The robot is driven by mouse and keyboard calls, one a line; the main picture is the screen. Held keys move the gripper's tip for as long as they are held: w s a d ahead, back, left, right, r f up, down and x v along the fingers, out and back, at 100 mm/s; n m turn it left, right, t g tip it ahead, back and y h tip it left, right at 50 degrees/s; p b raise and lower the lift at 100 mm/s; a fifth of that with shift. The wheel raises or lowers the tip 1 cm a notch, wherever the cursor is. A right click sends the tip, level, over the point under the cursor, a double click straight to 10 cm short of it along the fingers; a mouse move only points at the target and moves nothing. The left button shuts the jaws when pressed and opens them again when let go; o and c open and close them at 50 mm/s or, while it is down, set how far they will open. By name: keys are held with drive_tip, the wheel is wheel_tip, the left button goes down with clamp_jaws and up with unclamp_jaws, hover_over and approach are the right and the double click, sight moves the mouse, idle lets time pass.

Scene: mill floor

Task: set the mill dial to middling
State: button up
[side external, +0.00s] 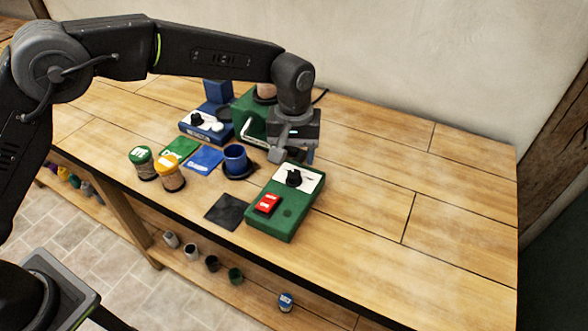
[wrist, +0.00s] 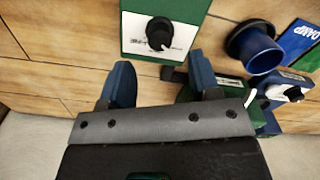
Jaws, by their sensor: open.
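The mill dial is a black knob (side external: 294,177) on a white plate on top of a green box (side external: 284,221). The wrist view shows the knob (wrist: 160,33) at the upper middle, with a small pale mark at its lower edge.
A red switch (side external: 267,204) sits on the box's front half. A blue cup (side external: 235,155), yellow-lidded jar (side external: 171,178) and green-lidded jar (side external: 142,164) stand left. A blue device (side external: 196,126) and green machine (side external: 243,104) stand behind. The bench's right side is clear.

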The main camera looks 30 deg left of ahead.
sight(294, 173)
drive_tip(key=shift+f, duration=2.65)
drive_tip(key=shift+c, duration=0.5)
drive_tip(key=c, duration=0.8)
drive_tip(key=shift+c, duration=0.2)
drive_tip(key=shift+m, duration=0.4)
drive_tip(key=m, duration=0.4)
drive_tip(key=shift+m, duration=2.5)
